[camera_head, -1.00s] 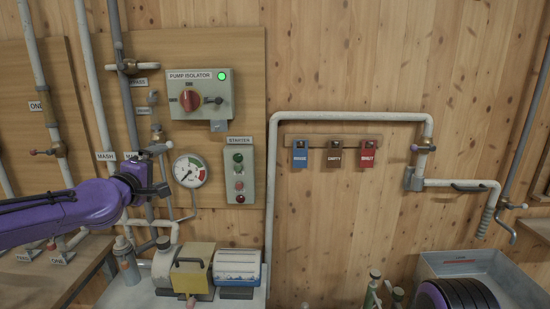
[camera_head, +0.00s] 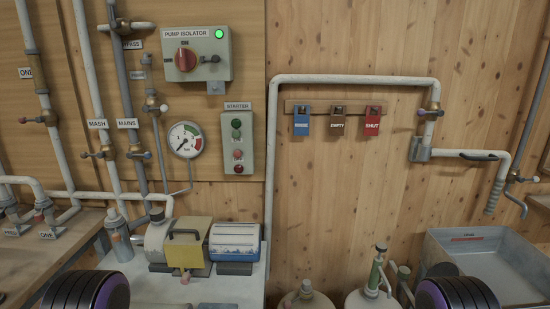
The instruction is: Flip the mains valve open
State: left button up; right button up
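The mains valve (camera_head: 136,152) is a brass fitting on the grey pipe below the MAINS label (camera_head: 127,123). Its short lever with a blue-grey knob (camera_head: 147,155) points right, roughly crosswise to the pipe. Neither gripper is in view, so I cannot tell if either is open or shut. Only dark, ribbed, purple-edged parts of my arms show at the bottom left and bottom right, far below the valve. Nothing covers the valve.
A pressure gauge (camera_head: 185,139) and starter box (camera_head: 238,138) are to the right. The pump (camera_head: 186,246) stands on the bench below. The space before the wall is clear.

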aim_at(138, 156)
jog(key=z, duration=2.25)
jog(key=k, duration=1.05)
jog(key=u, duration=1.8)
